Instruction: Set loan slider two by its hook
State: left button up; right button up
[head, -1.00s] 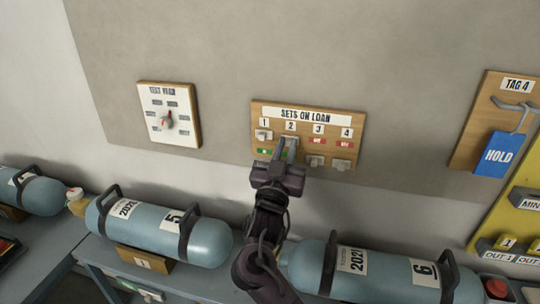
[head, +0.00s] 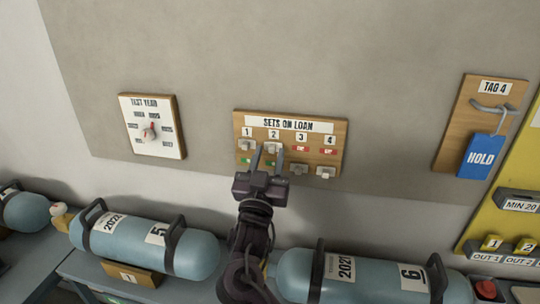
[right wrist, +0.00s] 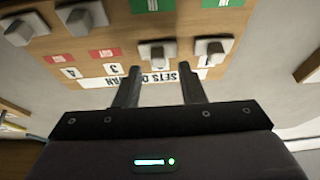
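The SETS ON LOAN board (head: 318,158) is on the wall, with four numbered sliders. Slider two (head: 272,147) is at the upper end of its track, near its number, with green below it. It also shows in the right wrist view (right wrist: 155,52), just past the fingertips. Slider one (head: 246,145) is also up, with green below. Sliders three (head: 299,169) and four (head: 326,172) are down, with red above them. My right gripper (head: 268,153) is open and empty, its fingers to either side below slider two. It also shows in the right wrist view (right wrist: 160,72). My left gripper is not in view.
A TEST YEAR dial (head: 152,125) is on the wall at left. At right, a blue HOLD tag (head: 481,156) hangs from the hook on the TAG 4 board (head: 453,130). Blue cylinders five (head: 135,240) and six (head: 385,281) lie below the board.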

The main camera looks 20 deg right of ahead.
jog(key=b+v, duration=0.2)
jog(key=v, duration=0.4)
jog(key=shift+s, duration=0.2)
jog(key=shift+a+f, duration=0.1)
